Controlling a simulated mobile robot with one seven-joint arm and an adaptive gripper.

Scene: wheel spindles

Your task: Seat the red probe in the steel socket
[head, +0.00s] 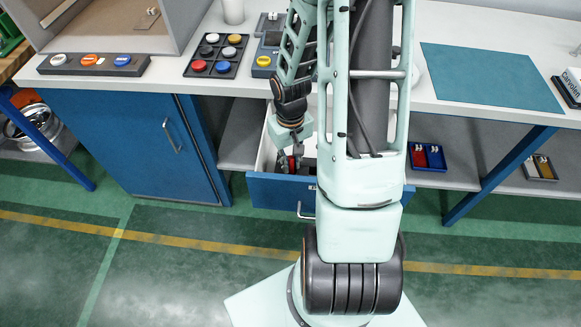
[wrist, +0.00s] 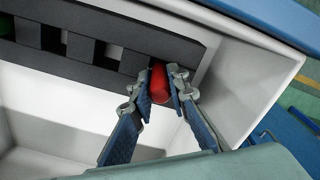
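The red probe (wrist: 158,85) stands in the open drawer, at the end of a dark slotted rack (wrist: 95,50), close to the drawer's white side wall. My gripper (wrist: 160,80) reaches down into the drawer with one finger on each side of the probe. The fingertips are very near its sides; whether they press on it is not clear. In the head view my gripper (head: 293,158) is inside the drawer (head: 283,190), with a bit of red between its fingers. I cannot pick out the steel socket in either view.
The drawer's walls are close around my gripper. Above it is the white worktop (head: 180,80), with a dark tray of coloured discs (head: 217,55), a button bar (head: 92,65) and a teal mat (head: 490,77). A red and blue bin (head: 427,157) sits on the lower shelf.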

